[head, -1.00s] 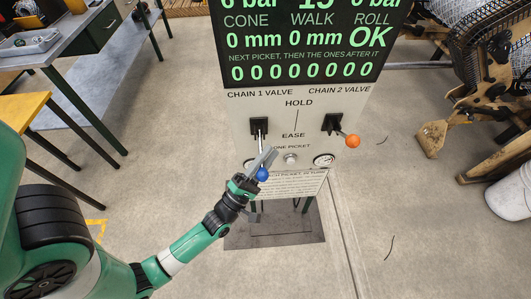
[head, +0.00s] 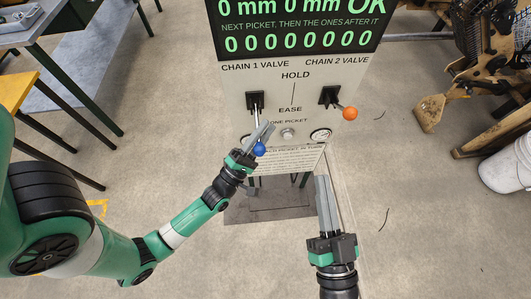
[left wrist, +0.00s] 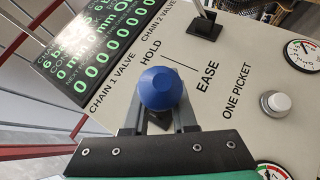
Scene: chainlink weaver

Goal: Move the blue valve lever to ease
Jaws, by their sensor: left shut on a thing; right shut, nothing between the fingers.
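The blue valve lever's round knob (head: 259,149) is at the chain 1 valve on the grey panel (head: 240,84). In the head view its lever runs down from a black mount (head: 255,103), toward the EASE side. My left gripper (head: 264,133) is shut on the knob. In the left wrist view the blue knob (left wrist: 162,88) sits at the fingers and hides part of the mount and the lever's shaft. My right gripper (head: 322,182) is shut and empty, below the panel's lower right, apart from it.
The orange knob (head: 350,113) of the chain 2 valve sticks out to the right of its mount. A white button (head: 288,133) and a gauge (head: 321,135) sit below. A green display (head: 300,30) is above. A white bucket (head: 508,163) stands at the right.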

